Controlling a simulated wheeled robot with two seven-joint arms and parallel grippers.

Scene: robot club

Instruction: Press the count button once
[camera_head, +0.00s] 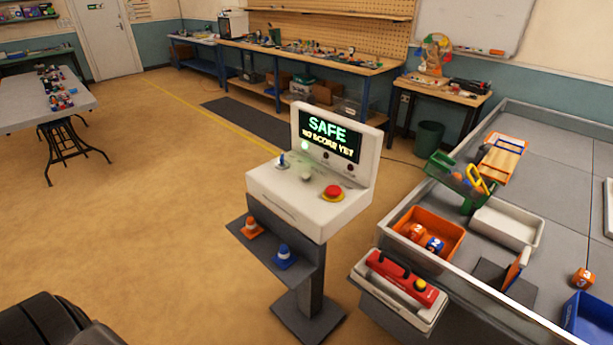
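A white control console (285,205) stands on a dark pedestal in the middle of the view. Its screen (328,133) reads "SAFE" in large green letters over a smaller yellow line. On its sloping top are a small switch with a blue tip (282,159), a pale round button (306,177) and a red button (333,191) on a yellow base. A small lamp (305,145) below the screen glows green. No label that I can read tells which one is the count button. Neither of my grippers is in view.
Floor left of the console is clear.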

